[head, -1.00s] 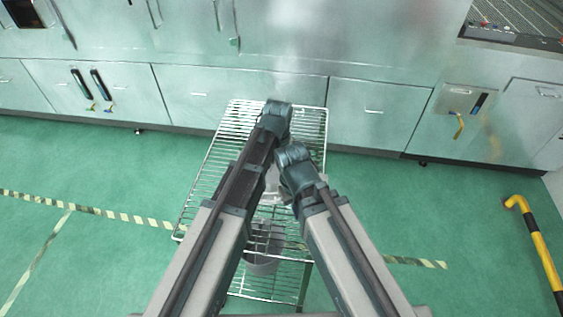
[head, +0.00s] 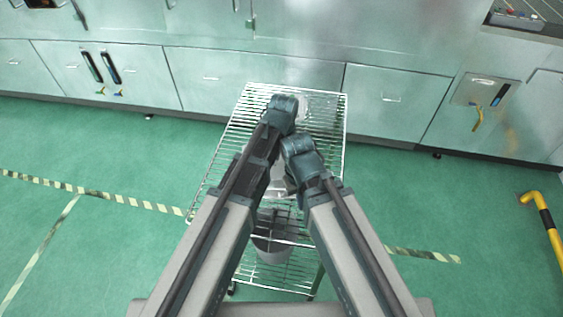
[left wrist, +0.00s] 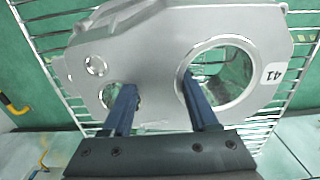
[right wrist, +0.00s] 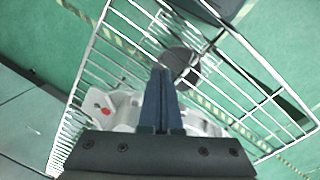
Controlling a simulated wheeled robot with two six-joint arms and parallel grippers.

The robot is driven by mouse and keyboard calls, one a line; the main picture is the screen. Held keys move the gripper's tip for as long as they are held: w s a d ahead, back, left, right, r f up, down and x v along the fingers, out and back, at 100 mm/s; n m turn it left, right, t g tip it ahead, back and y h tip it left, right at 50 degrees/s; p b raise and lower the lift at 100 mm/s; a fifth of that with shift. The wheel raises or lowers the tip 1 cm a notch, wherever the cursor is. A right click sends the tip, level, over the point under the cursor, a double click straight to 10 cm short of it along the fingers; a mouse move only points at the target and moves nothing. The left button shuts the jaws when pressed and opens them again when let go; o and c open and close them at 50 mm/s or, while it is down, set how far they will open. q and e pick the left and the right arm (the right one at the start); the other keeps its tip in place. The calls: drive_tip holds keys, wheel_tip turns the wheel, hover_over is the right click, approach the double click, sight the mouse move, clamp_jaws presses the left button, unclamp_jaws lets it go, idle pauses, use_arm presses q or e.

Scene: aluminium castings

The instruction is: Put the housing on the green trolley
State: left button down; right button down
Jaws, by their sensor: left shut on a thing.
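The housing is a silver-grey casting with a large round hole, a smaller hole and a "41" label; it shows large in the left wrist view (left wrist: 150,55). My left gripper (left wrist: 158,82) is shut on it, one finger in each hole. In the head view my wrists hide most of the housing (head: 318,108), which is over a wire-shelf rack (head: 235,135). I cannot tell if it touches the wires. In the right wrist view the housing (right wrist: 125,103) is partly behind my right gripper (right wrist: 160,72), whose fingers are together with nothing seen between them.
A grey round part (head: 272,248) is low in the rack. Steel cabinets (head: 250,80) stand behind the rack. Green floor with striped tape (head: 90,190) is free to the left. A yellow-black rail (head: 545,220) stands at the right.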

use_arm(q)
drive_tip(key=shift+r, duration=0.1)
use_arm(e)
drive_tip(key=shift+r, duration=0.1)
drive_tip(key=shift+f, duration=0.2)
use_arm(q)
drive_tip(key=shift+c, duration=0.8)
unclamp_jaws()
use_arm(e)
drive_tip(key=shift+r, duration=0.1)
use_arm(q)
wheel_tip(320, 180, up, 12)
drive_tip(key=p, duration=1.2)
use_arm(e)
wheel_tip(320, 180, up, 12)
use_arm(q)
drive_tip(key=shift+s, duration=0.15)
